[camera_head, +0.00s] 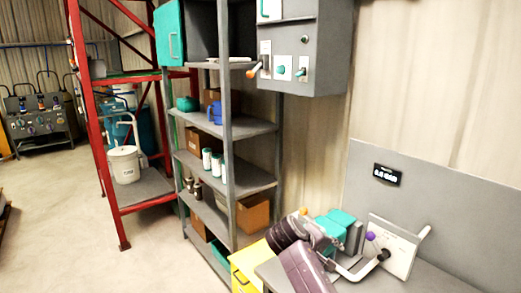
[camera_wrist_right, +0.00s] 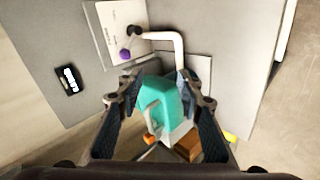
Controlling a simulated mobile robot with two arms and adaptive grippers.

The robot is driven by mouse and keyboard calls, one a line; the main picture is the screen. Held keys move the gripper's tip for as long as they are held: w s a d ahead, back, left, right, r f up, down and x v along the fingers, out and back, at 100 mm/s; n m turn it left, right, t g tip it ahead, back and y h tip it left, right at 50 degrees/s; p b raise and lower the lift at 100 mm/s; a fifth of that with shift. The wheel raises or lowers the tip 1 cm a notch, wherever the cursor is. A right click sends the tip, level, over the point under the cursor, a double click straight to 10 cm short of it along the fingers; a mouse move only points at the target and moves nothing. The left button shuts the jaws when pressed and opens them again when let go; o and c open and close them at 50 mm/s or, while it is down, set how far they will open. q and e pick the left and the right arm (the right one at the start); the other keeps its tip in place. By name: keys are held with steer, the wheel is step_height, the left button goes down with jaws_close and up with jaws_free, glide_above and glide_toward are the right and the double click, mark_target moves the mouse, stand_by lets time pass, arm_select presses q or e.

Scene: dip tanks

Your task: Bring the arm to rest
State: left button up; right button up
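My right gripper (camera_wrist_right: 160,80) is open in the wrist view, its two dark fingers spread apart. A teal block (camera_wrist_right: 160,100) with a handle shows between and beyond the fingers; I cannot tell whether they touch it. In the head view the right wrist is at bottom centre, above the grey bench, close to teal blocks (camera_head: 341,218) with grey sides. The exact finger pose is hard to see there. My left gripper is not in view.
A pale plate (camera_head: 394,248) with a purple knob and bent pipe stands on the bench. A display (camera_head: 388,174) is on the grey back panel. Left are grey shelves (camera_head: 245,128) with boxes and tins, a wall cabinet (camera_head: 305,45) and a red frame (camera_head: 92,130).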

steer(key=s+f+m+g+y, duration=0.2)
steer(key=s+f+y, duration=0.2)
steer(key=s+f, duration=1.45)
steer(key=s+r+m+y, duration=0.2)
steer(key=s+y, duration=0.2)
steer(key=s, duration=2.1)
step_height(320, 180, down, 34)
steer(key=s+g+b, duration=0.2)
steer(key=s+b, duration=0.1)
steer(key=b, duration=0.4)
arm_select(q)
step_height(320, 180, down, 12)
steer(key=b, duration=0.4)
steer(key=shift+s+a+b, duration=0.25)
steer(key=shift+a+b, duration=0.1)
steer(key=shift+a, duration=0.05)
arm_select(e)
steer(key=s+d+f+g, duration=0.1)
steer(key=s+d+f, duration=0.1)
steer(key=s+f, duration=1.4)
step_height(320, 180, down, 4)
steer(key=shift+s+d+f+n+h, duration=0.1)
steer(key=shift+s+d+n+h, duration=0.05)
steer(key=shift+d+n+h, duration=0.2)
